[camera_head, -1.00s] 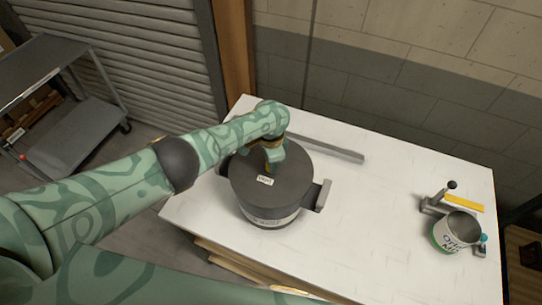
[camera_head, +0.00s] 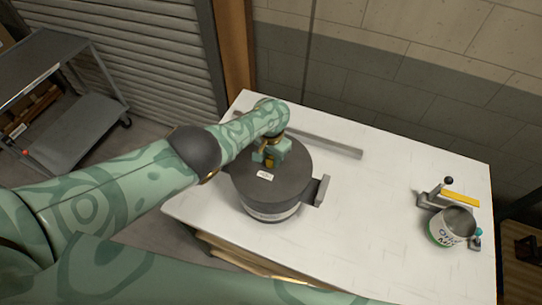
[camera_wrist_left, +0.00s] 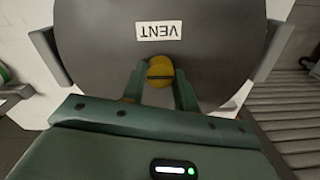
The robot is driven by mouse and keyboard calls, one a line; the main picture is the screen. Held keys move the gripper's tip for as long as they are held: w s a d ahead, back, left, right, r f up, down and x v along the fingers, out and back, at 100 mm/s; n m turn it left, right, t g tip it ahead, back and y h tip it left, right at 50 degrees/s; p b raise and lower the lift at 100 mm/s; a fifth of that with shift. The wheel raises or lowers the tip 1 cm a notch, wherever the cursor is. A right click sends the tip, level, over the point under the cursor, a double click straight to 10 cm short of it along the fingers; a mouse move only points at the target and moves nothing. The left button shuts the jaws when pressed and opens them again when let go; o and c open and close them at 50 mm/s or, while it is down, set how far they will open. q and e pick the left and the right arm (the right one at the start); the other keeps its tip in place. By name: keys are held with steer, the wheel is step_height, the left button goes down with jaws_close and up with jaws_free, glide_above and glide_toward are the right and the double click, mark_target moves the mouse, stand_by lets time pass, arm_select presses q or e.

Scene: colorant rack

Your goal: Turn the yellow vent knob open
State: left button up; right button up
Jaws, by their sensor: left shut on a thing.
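The dark grey round pot (camera_head: 270,192) stands on the white table with a white label on its lid. In the left wrist view the label reads VENT, upside down, on the dark lid (camera_wrist_left: 215,45). The yellow vent knob (camera_wrist_left: 160,71) sits between the two green fingers of my left gripper (camera_wrist_left: 159,88), which is shut on it. In the head view my left gripper (camera_head: 270,160) reaches down on the lid's far part, and a bit of the yellow knob shows there. A dark line crosses the knob's face. My right gripper is not in view.
The white table (camera_head: 355,205) is clear between the pot and a can (camera_head: 453,226) at the right. A grey metal clamp-like fixture (camera_head: 435,197) and a yellow bar (camera_head: 460,199) stand beside the can. A grey bar (camera_head: 325,145) lies behind the pot. A cart (camera_head: 75,135) stands at left.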

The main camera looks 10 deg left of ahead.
mark_target(271, 159)
arm_select(q)
steer(key=shift+w, duration=0.1)
stand_by(0.3)
steer(key=o, duration=1)
steer(key=shift+r, duration=0.1)
step_height(271, 159, up, 6)
steer(key=p, duration=0.5)
steer(key=shift+p, duration=0.4)
step_height(271, 159, up, 10)
steer(key=shift+r, duration=0.1)
